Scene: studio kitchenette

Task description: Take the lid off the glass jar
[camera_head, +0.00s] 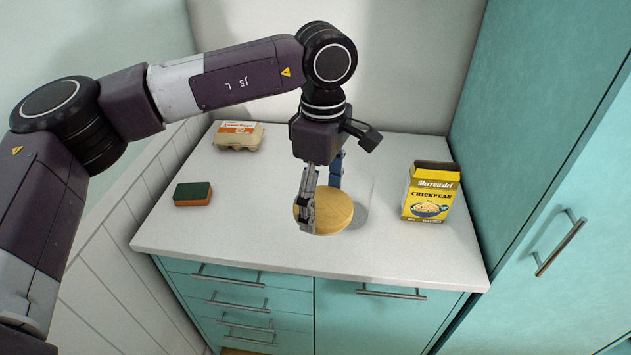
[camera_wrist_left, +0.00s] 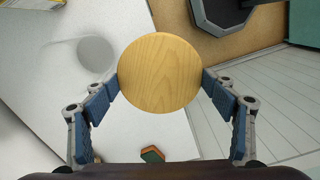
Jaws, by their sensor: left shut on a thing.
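A round, light wooden lid (camera_head: 337,212) is above the white counter, right of its middle. My left gripper (camera_head: 322,205) reaches down from above and is shut on the lid's rim, one finger on each side. The left wrist view shows the lid (camera_wrist_left: 160,72) face-on between the blue fingertips of the gripper (camera_wrist_left: 160,84). The glass jar is so clear that only a faint outline (camera_head: 363,185) shows beside the lid in the head view. I cannot tell whether the lid touches it. My right gripper is not in view.
A yellow chickpea box (camera_head: 430,194) stands to the right on the counter (camera_head: 260,225). An egg carton (camera_head: 238,137) is at the back left, and a green and orange sponge (camera_head: 192,194) is at the left. A tall teal cabinet borders the right. The front left is clear.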

